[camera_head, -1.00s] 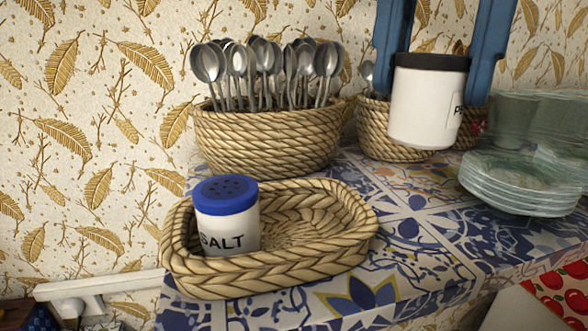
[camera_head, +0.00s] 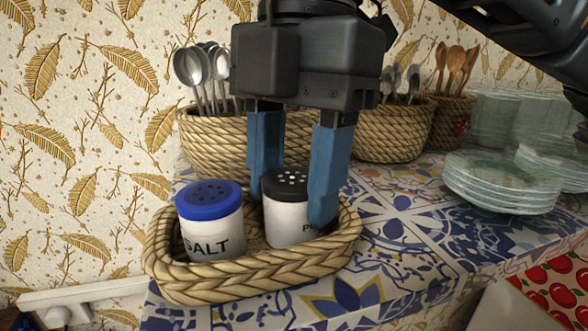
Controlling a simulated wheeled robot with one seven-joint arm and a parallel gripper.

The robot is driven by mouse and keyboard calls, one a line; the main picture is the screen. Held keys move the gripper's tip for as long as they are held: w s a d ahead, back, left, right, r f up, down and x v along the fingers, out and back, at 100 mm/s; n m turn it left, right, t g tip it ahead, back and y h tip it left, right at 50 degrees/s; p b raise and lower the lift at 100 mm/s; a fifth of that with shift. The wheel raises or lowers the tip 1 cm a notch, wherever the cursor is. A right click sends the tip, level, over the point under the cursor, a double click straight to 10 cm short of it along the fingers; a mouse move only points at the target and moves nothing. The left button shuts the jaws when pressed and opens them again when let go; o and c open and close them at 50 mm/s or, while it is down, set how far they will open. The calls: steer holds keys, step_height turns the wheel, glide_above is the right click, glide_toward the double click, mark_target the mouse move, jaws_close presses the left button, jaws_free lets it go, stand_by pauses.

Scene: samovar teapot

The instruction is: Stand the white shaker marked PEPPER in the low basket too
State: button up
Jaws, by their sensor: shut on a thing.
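The white shaker marked PEPPER (camera_head: 287,218), with a black holed lid, is upright inside the low basket, in its right part. Whether its base touches the basket floor is hidden by the front rim. My gripper (camera_head: 290,205) comes from above and is shut on the pepper shaker, one blue finger on each side; the right finger covers part of the lettering. The low oval woven basket (camera_head: 250,274) stands near the tiled counter's front left. The white SALT shaker (camera_head: 211,225) with a blue lid stands in the basket's left part, just left of the left finger.
A larger round basket of metal spoons (camera_head: 213,145) stands behind, partly hidden by my gripper. Smaller baskets of spoons (camera_head: 392,135) and wooden utensils (camera_head: 448,122) stand further right. Stacked glass plates (camera_head: 498,183) are at the right. The tiled counter between is clear.

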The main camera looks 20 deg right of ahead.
mark_target(305, 170)
steer(key=shift+f, duration=0.1)
steer(key=o, duration=0.8)
step_height(305, 170, up, 12)
steer(key=d, duration=0.1)
steer(key=shift+w+p, duration=0.3)
steer(key=shift+w, duration=0.1)
steer(key=shift+d, duration=0.1)
